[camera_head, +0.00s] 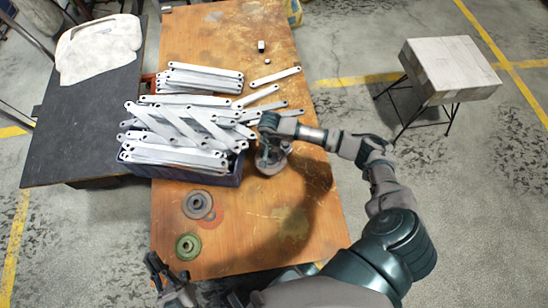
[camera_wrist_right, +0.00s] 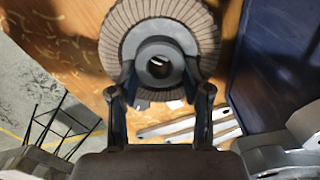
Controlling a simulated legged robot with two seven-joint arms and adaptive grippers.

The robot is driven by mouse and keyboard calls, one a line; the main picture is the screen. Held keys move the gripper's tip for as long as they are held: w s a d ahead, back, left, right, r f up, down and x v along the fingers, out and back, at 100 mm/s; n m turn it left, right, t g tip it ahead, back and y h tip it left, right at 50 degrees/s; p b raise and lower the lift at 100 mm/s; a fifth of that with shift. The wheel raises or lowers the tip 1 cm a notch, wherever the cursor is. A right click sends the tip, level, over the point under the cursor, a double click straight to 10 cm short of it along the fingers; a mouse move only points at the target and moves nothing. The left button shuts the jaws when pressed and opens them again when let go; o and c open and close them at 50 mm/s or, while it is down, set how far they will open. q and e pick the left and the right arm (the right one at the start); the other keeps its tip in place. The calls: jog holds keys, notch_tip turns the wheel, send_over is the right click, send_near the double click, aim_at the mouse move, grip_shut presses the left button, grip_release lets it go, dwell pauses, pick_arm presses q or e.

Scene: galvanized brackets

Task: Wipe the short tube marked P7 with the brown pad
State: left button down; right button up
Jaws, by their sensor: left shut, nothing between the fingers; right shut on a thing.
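No tube with a readable P7 mark shows. A small pale upright piece (camera_head: 261,46) stands at the far end of the table, too small to identify. My right gripper (camera_wrist_right: 160,75) is shut on the hub of a round grey-brown flap disc (camera_wrist_right: 117,45); no other brown pad is clear. In the head view this disc (camera_head: 272,166) is partly hidden under my right gripper (camera_head: 271,145), beside the bin. My left gripper (camera_head: 155,268) is shut and empty at the near left, off the table edge.
A blue bin (camera_head: 200,177) heaped with galvanized brackets (camera_head: 180,125) fills the table's left middle. More brackets lie behind it. A grey disc (camera_head: 197,204) and a green disc (camera_head: 188,246) lie near the front left. The table's right part is mostly clear. A stool (camera_head: 450,68) stands right.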

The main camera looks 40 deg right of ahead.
aim_at(272, 155)
jog(key=shift+r, duration=0.8)
pick_arm(q)
jog(key=shift+d+r, duration=0.15)
jog(key=shift+r, duration=0.45)
pick_arm(e)
jog(key=shift+d+f, duration=0.1)
